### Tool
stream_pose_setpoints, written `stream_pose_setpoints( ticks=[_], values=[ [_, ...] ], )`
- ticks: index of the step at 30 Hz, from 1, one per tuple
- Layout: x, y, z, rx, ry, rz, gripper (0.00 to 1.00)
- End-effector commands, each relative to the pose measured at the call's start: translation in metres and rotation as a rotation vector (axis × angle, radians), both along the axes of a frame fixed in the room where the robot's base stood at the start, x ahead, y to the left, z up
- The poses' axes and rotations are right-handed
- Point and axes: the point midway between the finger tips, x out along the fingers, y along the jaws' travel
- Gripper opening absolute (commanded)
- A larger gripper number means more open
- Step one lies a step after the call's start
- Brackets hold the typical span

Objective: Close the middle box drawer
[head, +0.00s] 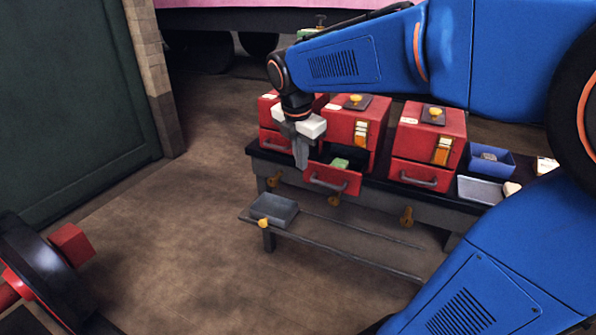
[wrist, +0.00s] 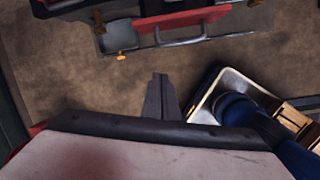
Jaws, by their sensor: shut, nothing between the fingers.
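The middle red box (head: 349,122) stands on a dark bench between two similar red boxes. Its drawer (head: 333,180) is pulled out toward the front, and a green item (head: 340,163) shows inside. The drawer has a grey handle on its front. In the wrist view, the drawer front (wrist: 180,20) and its handle are at the top. My gripper (head: 301,163) points down just left of the open drawer in the head view. Its fingers are shut and empty; they also show in the wrist view (wrist: 160,82).
The left red box (head: 272,139) is partly hidden by my gripper. The right red box (head: 428,132) has its drawer in. A blue tray (head: 492,160) stands at the right. A low shelf with a grey box (head: 273,209) is below.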

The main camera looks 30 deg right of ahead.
Motion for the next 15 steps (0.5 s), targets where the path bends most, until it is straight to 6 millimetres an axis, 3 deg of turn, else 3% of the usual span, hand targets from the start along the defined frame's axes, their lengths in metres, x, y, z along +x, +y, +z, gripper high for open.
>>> stream_pose_setpoints(
  ticks=[6, 15],
  values=[
    [0.032, -0.002, -0.001, -0.066, 0.072, 0.242, 0.00],
    [0.040, -0.006, -0.015, -0.081, 0.093, 0.301, 0.00]
  ],
)
